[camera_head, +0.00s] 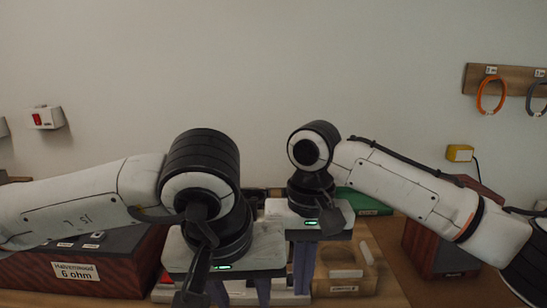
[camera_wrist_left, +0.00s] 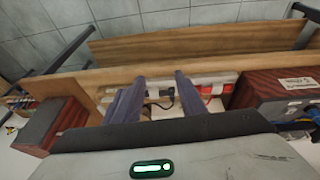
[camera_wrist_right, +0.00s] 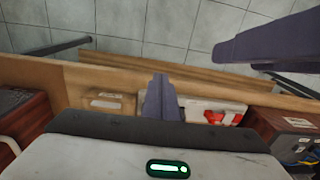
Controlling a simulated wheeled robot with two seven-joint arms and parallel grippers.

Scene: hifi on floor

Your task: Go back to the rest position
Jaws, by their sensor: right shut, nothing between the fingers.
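In the head view my left gripper (camera_head: 241,292) hangs pointing down at the middle of the bench, its lower part cut off by the frame edge. In the left wrist view its two fingers (camera_wrist_left: 156,95) stand apart with nothing held between them. My right gripper (camera_head: 302,266) hangs close beside it, to the right and farther back. In the right wrist view its fingers (camera_wrist_right: 160,98) are together and empty. Another dark finger, apparently of my left gripper (camera_wrist_right: 265,42), shows at upper right there. Both arms are bent, with the wrists near each other.
A wooden speaker marked 6 ohm (camera_head: 120,270) stands at left, another speaker (camera_head: 440,252) at right. A wooden tray (camera_head: 370,285) with pale pieces lies right of the grippers. A red and white item (camera_wrist_right: 212,113) lies below. An orange cable loop (camera_head: 490,97) hangs on the wall.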

